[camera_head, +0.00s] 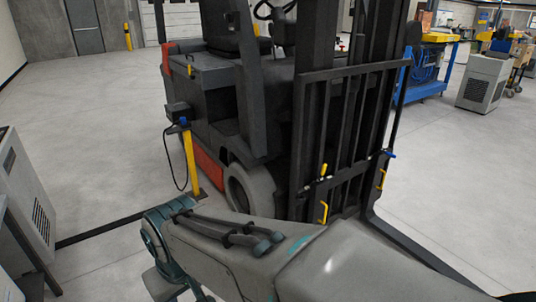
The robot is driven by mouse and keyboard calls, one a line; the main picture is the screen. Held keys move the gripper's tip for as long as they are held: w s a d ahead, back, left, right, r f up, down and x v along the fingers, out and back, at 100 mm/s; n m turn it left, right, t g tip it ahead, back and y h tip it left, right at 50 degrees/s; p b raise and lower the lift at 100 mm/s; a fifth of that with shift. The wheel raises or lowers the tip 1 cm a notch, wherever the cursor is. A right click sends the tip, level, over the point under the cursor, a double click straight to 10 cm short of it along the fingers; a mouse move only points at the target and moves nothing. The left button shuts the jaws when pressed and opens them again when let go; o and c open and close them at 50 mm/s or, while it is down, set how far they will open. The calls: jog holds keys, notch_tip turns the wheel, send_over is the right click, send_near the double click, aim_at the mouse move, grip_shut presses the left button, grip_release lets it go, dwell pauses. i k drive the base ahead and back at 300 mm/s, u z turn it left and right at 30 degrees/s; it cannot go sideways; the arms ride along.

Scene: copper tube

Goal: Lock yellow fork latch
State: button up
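A forklift (262,85) stands in the middle of the head view, with its mast and dark fork carriage (345,165) toward me. Two yellow latch handles sit on the carriage: a left one (323,212) low on the near side and a right one (381,179) farther back. A small yellow piece (323,170) stands upright above the left handle, and a blue-tipped part (390,154) is above the right one. I cannot tell whether either latch is locked. My grey arm crosses the bottom foreground and hides part of the forks. My gripper is not in view.
A yellow post (189,158) with a dark box and hanging cable stands left of the forklift. A grey cabinet (22,195) is at the left edge. Another grey cabinet (484,83) and a blue-framed bench (428,75) stand back right. The floor at right is clear.

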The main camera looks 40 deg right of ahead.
aim_at(324, 168)
jog(key=z, duration=0.6)
jog(key=i, duration=1.05)
jog(key=z, duration=1.45)
jog(key=i, duration=0.35)
jog(key=z, duration=0.25)
jog(key=k, duration=0.5)
jog(key=u, duration=1.3)
jog(key=i, duration=0.85)
jog(key=z, duration=1.6)
